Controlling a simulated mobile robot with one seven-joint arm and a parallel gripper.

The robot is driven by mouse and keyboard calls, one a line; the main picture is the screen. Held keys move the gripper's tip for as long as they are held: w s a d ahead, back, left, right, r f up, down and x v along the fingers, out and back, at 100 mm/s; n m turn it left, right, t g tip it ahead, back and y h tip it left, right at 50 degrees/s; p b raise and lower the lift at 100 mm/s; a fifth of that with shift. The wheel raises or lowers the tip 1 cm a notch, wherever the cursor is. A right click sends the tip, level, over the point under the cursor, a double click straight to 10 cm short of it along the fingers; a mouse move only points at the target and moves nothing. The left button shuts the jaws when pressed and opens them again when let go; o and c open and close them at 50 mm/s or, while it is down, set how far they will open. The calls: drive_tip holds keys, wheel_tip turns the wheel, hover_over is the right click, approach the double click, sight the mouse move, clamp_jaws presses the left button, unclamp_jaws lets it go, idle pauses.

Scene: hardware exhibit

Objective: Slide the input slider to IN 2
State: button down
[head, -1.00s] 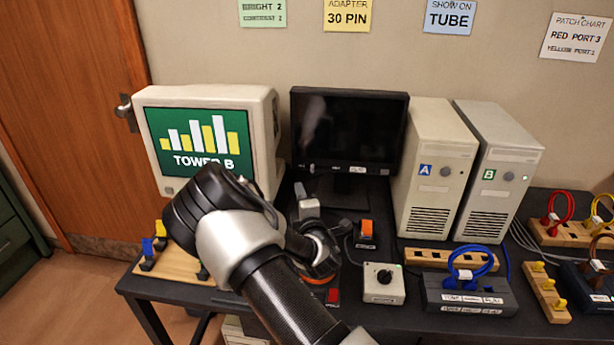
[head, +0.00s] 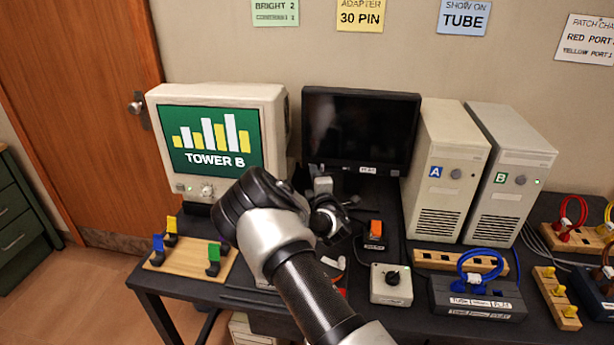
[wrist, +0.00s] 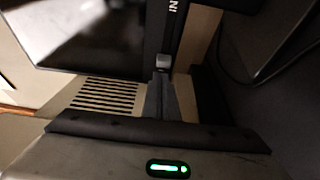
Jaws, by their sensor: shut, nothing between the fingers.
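The black flat monitor (head: 360,125) stands at the back, its screen dark. Contact with the slider cannot be told.
A beige monitor (head: 215,140) showing "TOWER B" stands left. Towers A (head: 440,170) and B (head: 505,175) stand right. A knob box (head: 391,285), an orange switch (head: 375,230) and a lever board (head: 190,265) are on the desk around my arm.

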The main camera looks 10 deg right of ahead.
sight(329, 167)
drive_tip(key=shift+s+d, duration=0.15)
drive_tip(key=shift+d, duration=0.3)
drive_tip(key=shift+s+d+b, duration=0.15)
drive_tip(key=shift+s+d, duration=0.05)
drive_tip(key=shift+d, duration=0.55)
drive_tip(key=shift+s+d+b, duration=0.15)
drive_tip(key=shift+s+d, duration=0.1)
drive_tip(key=shift+d, duration=0.5)
drive_tip(key=shift+s+d+b, duration=0.15)
drive_tip(key=shift+s+d, duration=0.05)
drive_tip(key=shift+d, duration=0.55)
drive_tip(key=shift+f, duration=0.1)
